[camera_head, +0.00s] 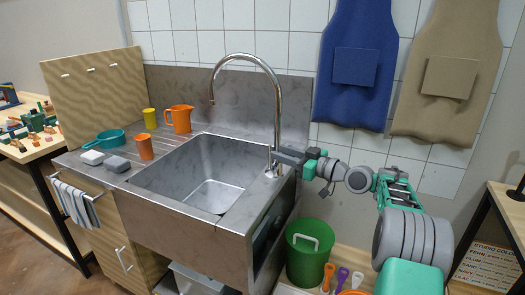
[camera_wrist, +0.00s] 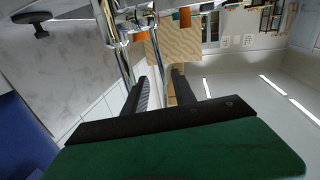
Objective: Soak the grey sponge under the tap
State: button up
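The grey sponge (camera_head: 118,164) lies on the counter left of the sink, beside a white block (camera_head: 93,157). The chrome tap (camera_head: 277,100) arches over the steel sink basin (camera_head: 205,165); no water shows from its spout. Its slim lever (camera_head: 269,158) stands near the base. My gripper (camera_head: 281,154) is at the sink's right rim, close beside the lever and tap post; I cannot tell if it touches them. In the wrist view my gripper (camera_wrist: 160,88) has its two dark fingers apart, with nothing visibly held. Chrome tubing (camera_wrist: 124,55) shows just beyond them.
An orange cup (camera_head: 145,147), a teal pan (camera_head: 108,139), an orange jug (camera_head: 179,118) and a yellow cup (camera_head: 150,118) stand around the sink's left and back. A green bucket (camera_head: 306,258) stands below my arm. Aprons (camera_head: 357,70) hang on the wall behind. The basin looks empty.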

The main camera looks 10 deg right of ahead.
jog(key=x, duration=0.7)
jog(key=shift+a+p, duration=0.35)
jog(key=shift+a, duration=0.05)
jog(key=shift+c, duration=0.5)
grip_shut()
dwell(0.3)
